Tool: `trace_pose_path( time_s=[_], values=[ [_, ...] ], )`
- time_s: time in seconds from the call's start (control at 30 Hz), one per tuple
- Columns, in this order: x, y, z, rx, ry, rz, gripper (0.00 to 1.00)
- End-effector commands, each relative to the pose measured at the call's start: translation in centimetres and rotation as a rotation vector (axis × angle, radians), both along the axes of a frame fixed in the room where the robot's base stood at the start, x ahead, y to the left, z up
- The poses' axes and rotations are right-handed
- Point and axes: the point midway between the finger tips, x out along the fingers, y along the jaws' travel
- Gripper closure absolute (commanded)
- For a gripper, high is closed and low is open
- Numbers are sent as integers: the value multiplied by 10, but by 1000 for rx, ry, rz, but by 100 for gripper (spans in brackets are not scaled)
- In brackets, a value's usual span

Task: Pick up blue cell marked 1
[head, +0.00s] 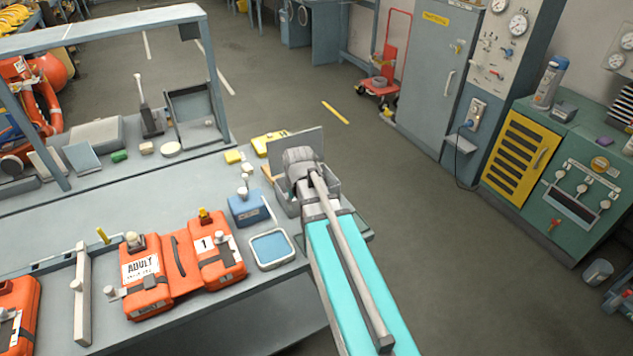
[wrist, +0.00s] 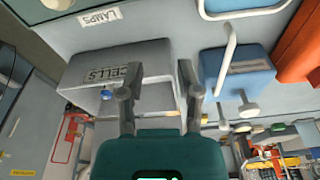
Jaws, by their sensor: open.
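My gripper (wrist: 160,92) is open and empty, its two fingers spread in front of a grey box labelled CELLS (wrist: 104,78) in the wrist view. In the head view my arm covers much of this grey box (head: 284,200), and its raised lid shows behind. A blue box (head: 248,208) with pale knobs on top stands just left of the grey box; it also shows in the wrist view (wrist: 240,75), right of the fingers. Its label is unreadable. I cannot make out a blue cell marked 1; the inside of the grey box is mostly hidden.
An orange pack marked ADULT and 1 (head: 172,258) lies on the bench, left of a tray with a blue inset (head: 292,257). Small yellow and green items lie farther back. The bench's right edge is near my arm, with open floor beyond.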

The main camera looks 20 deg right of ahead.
Motion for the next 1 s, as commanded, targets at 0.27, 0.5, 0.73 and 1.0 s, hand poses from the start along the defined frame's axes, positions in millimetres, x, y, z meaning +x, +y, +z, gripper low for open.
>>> trace_pose_path(
  time_s=[0.27,0.5,0.73,1.0],
  values=[
    [82,-96,29,-25,-151,-94,55],
    [104,-135,38,-40,-210,-128,55],
    [105,-137,38,-42,-215,-131,55],
    [105,-138,35,-42,-214,-131,55]
  ],
)
